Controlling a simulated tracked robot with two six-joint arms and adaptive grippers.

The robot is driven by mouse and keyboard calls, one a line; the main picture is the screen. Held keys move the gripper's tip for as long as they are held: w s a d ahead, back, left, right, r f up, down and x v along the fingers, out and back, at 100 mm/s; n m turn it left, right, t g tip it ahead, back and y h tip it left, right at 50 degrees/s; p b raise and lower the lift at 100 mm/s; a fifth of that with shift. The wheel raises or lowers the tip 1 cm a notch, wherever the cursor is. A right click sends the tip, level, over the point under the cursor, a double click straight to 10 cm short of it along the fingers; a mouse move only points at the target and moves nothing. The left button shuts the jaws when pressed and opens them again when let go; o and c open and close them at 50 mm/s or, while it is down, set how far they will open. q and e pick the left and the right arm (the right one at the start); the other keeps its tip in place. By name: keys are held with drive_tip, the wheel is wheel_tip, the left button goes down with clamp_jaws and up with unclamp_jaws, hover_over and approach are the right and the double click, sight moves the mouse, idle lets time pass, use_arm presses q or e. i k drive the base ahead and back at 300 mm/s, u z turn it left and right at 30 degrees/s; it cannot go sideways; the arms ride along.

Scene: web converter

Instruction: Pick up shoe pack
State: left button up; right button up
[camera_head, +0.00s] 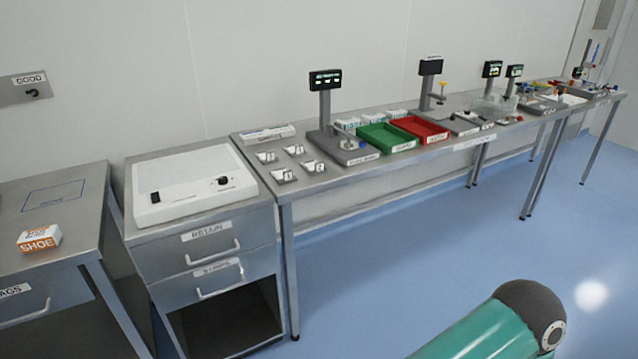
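The shoe pack (39,239) is a small white and orange box with "SHOE" printed on its front. It sits on the steel table (85,195) at the far left, near that table's front edge. Nothing touches it except the tabletop. Neither of my grippers is in view. Only a green and dark grey link of my own arm shows at the bottom right, well away from the pack.
A blue outlined rectangle (54,195) is marked behind the pack. A white tray-like unit (190,184) tops the drawer cabinet (208,244) to the right. A long bench (345,170) holds scales, a green bin (386,138) and a red bin (419,129). The blue floor in front is clear.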

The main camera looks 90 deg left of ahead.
sight(49, 237)
drive_tip(key=z, duration=0.7)
drive_tip(key=i, duration=0.2)
drive_tip(key=u, duration=3.4)
drive_tip(key=i, duration=0.35)
drive_tip(key=u, duration=2.1)
drive_tip(key=k, duration=0.35)
drive_tip(key=u, duration=0.6)
drive_tip(key=i, duration=1.4)
drive_tip(key=z, duration=0.55)
